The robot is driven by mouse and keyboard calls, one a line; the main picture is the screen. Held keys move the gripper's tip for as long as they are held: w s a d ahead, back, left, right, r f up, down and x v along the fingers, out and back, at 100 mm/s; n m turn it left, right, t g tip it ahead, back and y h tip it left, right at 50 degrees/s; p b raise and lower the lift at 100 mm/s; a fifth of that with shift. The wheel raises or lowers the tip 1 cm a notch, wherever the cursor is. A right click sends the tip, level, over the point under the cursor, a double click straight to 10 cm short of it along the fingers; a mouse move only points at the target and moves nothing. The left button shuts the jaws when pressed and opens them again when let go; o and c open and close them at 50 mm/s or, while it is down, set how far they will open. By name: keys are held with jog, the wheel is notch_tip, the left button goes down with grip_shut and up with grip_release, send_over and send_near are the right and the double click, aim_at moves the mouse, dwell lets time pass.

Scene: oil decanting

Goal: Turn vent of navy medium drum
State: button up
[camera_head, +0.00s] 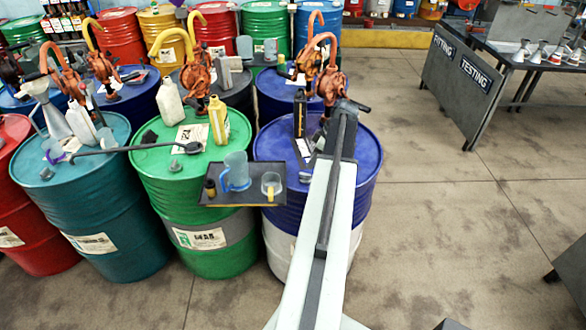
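A navy drum (362,182) with a paler lower part stands at the front right of the drum group. My arm reaches over its lid from the bottom of the picture and hides part of it. My gripper (349,106) is at the far end of the arm, small and dark, near the back of this lid and beside an orange hand pump (331,88). I cannot make out its fingers or any contact. I cannot pick out the vent on this lid. More dark blue drums stand behind, one of them just behind this drum (268,98).
A dark tray (233,197) with a blue jug (236,172) and a glass cup (271,185) juts out between the green drum (160,190) and the navy drum. A black bottle (300,113) stands on the navy lid.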

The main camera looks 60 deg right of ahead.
aim_at(302, 173)
jog(key=b+x, duration=0.7)
jog(key=x, duration=0.1)
jog(key=shift+w+a, duration=0.15)
jog(key=shift+w, duration=0.15)
jog(key=shift+r, duration=0.1)
grip_shut()
